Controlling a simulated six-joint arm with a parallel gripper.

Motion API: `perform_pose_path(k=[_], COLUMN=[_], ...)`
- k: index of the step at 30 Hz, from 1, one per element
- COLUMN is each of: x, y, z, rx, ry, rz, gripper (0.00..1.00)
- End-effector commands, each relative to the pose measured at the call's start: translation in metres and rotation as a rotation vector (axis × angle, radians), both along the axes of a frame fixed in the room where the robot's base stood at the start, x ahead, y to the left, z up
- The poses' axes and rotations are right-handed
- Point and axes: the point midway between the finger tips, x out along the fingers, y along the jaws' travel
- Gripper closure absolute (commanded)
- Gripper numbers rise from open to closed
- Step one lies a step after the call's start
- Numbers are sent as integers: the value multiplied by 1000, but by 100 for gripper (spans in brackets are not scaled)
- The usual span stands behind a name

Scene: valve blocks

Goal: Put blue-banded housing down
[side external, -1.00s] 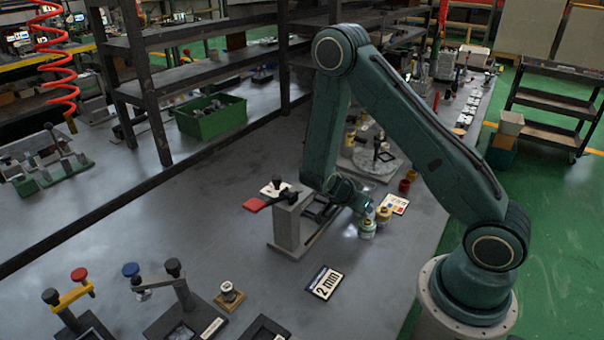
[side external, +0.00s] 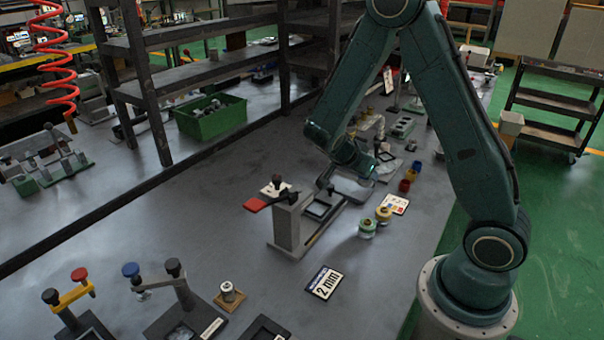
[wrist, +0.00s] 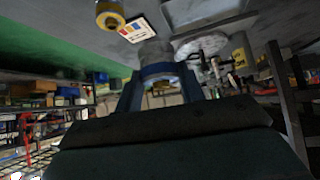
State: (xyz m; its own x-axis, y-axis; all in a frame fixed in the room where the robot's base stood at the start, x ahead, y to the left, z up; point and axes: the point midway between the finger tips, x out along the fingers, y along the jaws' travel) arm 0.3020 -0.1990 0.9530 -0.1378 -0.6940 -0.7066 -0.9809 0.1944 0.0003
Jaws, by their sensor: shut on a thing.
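The blue-banded housing (wrist: 156,50) shows in the wrist view as a grey cylinder with a blue band, between my two fingers. My gripper (wrist: 158,76) is shut on it. In the side view my gripper (side external: 368,172) is above the bench, behind the green-banded and yellow-banded housings; the held housing cannot be made out there. The green-banded housing (side external: 367,229) and the yellow-banded housing (side external: 383,214) stand on the bench, apart from my gripper. The yellow one also shows in the wrist view (wrist: 110,17).
A grey clamp fixture (side external: 290,226) with a red handle stands left of my gripper. A "2 mm" card (side external: 324,283) lies in front. The bench at left centre is clear.

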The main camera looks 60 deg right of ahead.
Motion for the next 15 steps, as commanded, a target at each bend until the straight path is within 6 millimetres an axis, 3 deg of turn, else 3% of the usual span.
perform_pose_path(k=[9, 15], x=[1, 1], y=[0, 0], z=[55, 79], rx=[0, -1], ry=[-6, -4], rz=[0, 0], gripper=[92, 92])
